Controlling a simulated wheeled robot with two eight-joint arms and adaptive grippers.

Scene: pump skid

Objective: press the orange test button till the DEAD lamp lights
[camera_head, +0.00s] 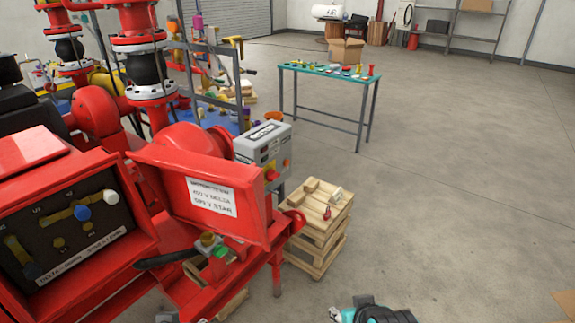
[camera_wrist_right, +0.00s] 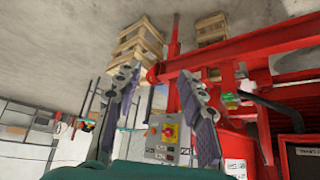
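A grey control box (camera_head: 262,150) stands beside the red pump frame in the head view. Its front carries a red knob (camera_head: 271,174) and a small orange spot (camera_head: 286,163), which I cannot surely identify as the test button. In the right wrist view the box (camera_wrist_right: 158,154) shows a red rotary switch on a yellow plate (camera_wrist_right: 170,131), between and beyond the fingers. My right gripper (camera_wrist_right: 158,76) is open and empty, apart from the box. Only part of my right arm shows at the bottom of the head view. My left gripper is out of view. I cannot make out a DEAD lamp.
An open red terminal box (camera_head: 75,225) and its labelled lid (camera_head: 205,190) stand at left. A wooden pallet stack (camera_head: 318,225) stands right of the skid. A teal-topped table (camera_head: 325,72) with small parts stands behind. The floor at right (camera_head: 460,180) is clear.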

